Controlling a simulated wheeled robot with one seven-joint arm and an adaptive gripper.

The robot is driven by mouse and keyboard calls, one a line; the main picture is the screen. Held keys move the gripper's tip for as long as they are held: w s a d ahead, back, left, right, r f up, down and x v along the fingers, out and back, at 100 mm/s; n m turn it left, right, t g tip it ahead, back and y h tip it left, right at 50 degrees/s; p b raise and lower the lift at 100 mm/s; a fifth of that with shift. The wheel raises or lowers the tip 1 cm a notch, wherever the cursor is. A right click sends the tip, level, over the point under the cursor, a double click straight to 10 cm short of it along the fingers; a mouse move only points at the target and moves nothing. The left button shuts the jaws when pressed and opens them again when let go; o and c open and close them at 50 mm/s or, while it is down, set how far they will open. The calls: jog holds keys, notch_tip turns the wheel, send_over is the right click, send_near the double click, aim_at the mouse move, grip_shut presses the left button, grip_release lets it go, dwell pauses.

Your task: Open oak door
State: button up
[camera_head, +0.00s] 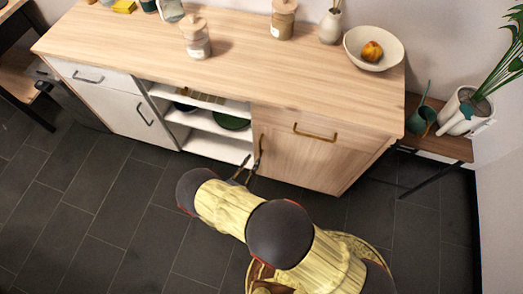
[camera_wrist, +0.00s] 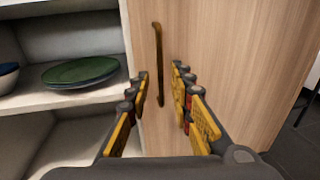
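The oak door (camera_head: 298,155) is the light wood front at the right end of the sideboard, below an oak drawer; it appears shut. It fills much of the wrist view (camera_wrist: 225,60). Its dark bronze vertical handle (camera_wrist: 158,62) is near the door's left edge, and also shows in the head view (camera_head: 261,146). My gripper (camera_wrist: 159,82) is open, with one finger on each side of the handle's line in the wrist view. In the head view my gripper (camera_head: 245,172) is close to the handle; I cannot tell if it touches.
Open white shelves (camera_head: 205,121) with a green plate (camera_wrist: 80,71) lie left of the door. A white door (camera_head: 128,112) is further left. Jars and a bowl (camera_head: 373,47) stand on the top. A plant bench (camera_head: 440,140) stands right. Dark floor in front is mostly clear.

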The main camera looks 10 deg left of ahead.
aim_at(260, 149)
jog(key=b+x, duration=0.2)
jog(key=x, duration=0.4)
jog(key=shift+w+r, duration=0.1)
jog(key=shift+w, duration=0.1)
jog(key=shift+w+d+r, duration=0.1)
jog(key=shift+w+d, duration=0.1)
jog(key=shift+w, duration=0.5)
jog(key=shift+c, duration=1.4)
grip_shut()
